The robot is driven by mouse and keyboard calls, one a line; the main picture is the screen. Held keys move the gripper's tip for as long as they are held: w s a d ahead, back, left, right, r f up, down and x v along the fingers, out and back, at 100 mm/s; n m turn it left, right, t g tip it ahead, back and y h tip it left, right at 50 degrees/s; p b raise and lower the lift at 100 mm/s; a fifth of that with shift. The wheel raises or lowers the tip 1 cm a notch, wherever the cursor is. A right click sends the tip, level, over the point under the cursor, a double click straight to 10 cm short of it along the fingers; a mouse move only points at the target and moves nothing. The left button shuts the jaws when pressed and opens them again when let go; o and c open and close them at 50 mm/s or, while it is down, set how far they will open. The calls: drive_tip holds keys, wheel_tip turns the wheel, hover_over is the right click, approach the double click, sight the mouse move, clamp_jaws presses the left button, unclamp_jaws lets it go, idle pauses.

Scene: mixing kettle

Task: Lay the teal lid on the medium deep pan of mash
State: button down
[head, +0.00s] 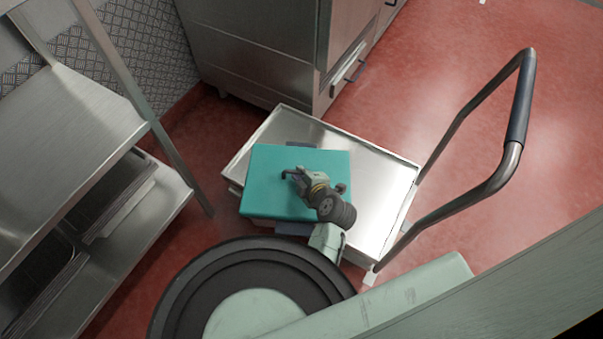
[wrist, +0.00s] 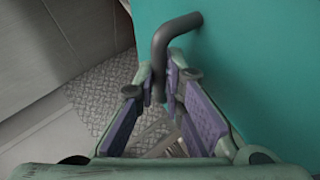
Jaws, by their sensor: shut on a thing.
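The teal lid (head: 270,165) is a flat rectangular panel above the left part of a steel trolley in the head view. My gripper (head: 293,175) is over its middle. In the wrist view the lid (wrist: 250,60) fills the right side, and its bent dark grey handle (wrist: 163,45) runs between the purple pads of my gripper (wrist: 165,88), which is shut on it. The medium deep pan and its mash are not visible; the lid may hide them. Grey-blue tabs (head: 292,229) show at the lid's near and far edges. I cannot tell whether the lid touches anything below.
The steel trolley (head: 380,185) has bare deck to the right of the lid and a tall push handle (head: 520,100) at its right. A steel shelf rack (head: 80,125) with dark trays stands at left. A steel cabinet (head: 260,50) stands behind. Red floor is open at right.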

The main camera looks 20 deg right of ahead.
drive_tip(key=c, duration=1.6)
unclamp_jaws()
drive_tip(key=shift+o, duration=0.4)
drive_tip(key=o, duration=0.4)
drive_tip(key=shift+f, duration=0.1)
